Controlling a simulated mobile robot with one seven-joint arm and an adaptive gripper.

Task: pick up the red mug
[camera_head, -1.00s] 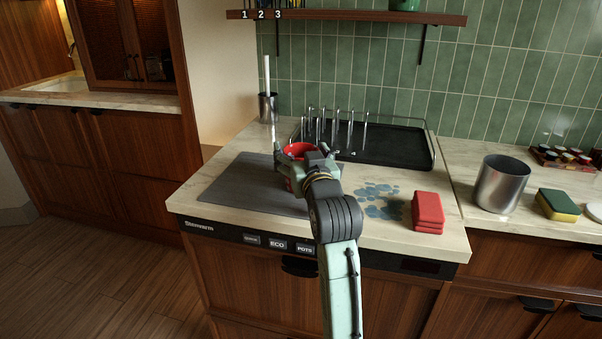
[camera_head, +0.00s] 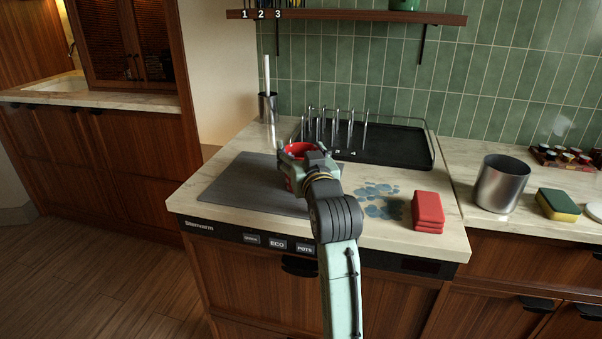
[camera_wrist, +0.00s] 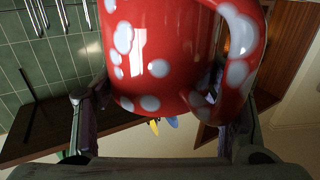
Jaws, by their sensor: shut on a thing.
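The red mug (camera_head: 296,148) is over the grey mat (camera_head: 235,190) on the counter, partly hidden behind my gripper (camera_head: 300,156). In the wrist view the mug (camera_wrist: 165,55) is large, glossy red with white spots, with its handle on the right. My gripper's fingers (camera_wrist: 160,115) are on either side of it, and they are shut on the mug. Whether the mug's base touches the mat is hidden by my wrist.
A black rack (camera_head: 385,146) with upright metal rods stands just behind the mug. A cup with a brush (camera_head: 267,108) is behind left. Blue spots, red sponges (camera_head: 428,211) and a metal canister (camera_head: 502,184) are to the right.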

